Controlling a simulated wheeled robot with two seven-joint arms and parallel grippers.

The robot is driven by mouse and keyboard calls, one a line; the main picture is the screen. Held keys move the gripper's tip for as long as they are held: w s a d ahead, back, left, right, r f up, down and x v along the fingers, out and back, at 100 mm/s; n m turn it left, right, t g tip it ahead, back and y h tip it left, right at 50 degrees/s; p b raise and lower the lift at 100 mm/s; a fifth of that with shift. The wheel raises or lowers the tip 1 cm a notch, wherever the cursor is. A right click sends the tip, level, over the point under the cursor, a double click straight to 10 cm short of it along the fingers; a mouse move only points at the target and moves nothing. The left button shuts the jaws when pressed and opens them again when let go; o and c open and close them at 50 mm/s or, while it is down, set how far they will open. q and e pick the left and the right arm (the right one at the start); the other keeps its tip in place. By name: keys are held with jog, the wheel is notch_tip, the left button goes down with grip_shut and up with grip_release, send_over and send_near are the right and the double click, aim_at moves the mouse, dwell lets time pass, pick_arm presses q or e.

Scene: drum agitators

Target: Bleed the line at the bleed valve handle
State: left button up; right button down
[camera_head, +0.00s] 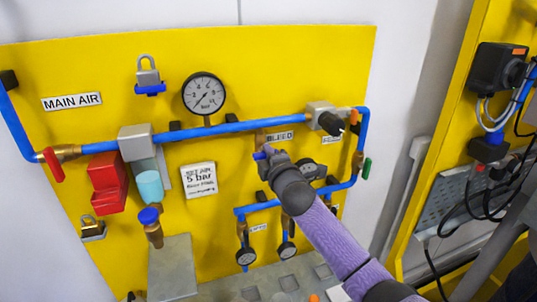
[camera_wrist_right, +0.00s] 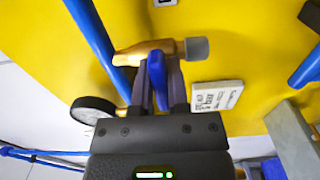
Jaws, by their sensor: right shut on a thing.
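My right gripper (camera_head: 267,155) is at the yellow panel, just below the BLEED label (camera_head: 280,136). In the wrist view its two fingers (camera_wrist_right: 158,82) are shut on the blue bleed valve handle (camera_wrist_right: 157,72), one on each side. The handle sits against a brass valve body (camera_wrist_right: 145,51) with a grey end, beside a blue pipe. In the head view a bit of the blue handle (camera_head: 258,155) shows at the fingertips; my gripper hides most of the valve. A round pressure gauge (camera_head: 204,93) is above and to the left. My left gripper is not in view.
The blue main pipe (camera_head: 253,125) runs above my gripper. A red-handled valve (camera_head: 53,165), red block (camera_head: 107,182) and padlock (camera_head: 147,74) are to the left. Two small gauges (camera_head: 246,257) hang below. A green handle (camera_head: 367,168) is to the right.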

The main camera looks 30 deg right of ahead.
jog(key=c, duration=0.6)
grip_release()
jog(key=b+v, duration=0.1)
jog(key=v, duration=0.9)
jog(key=shift+d, duration=0.1)
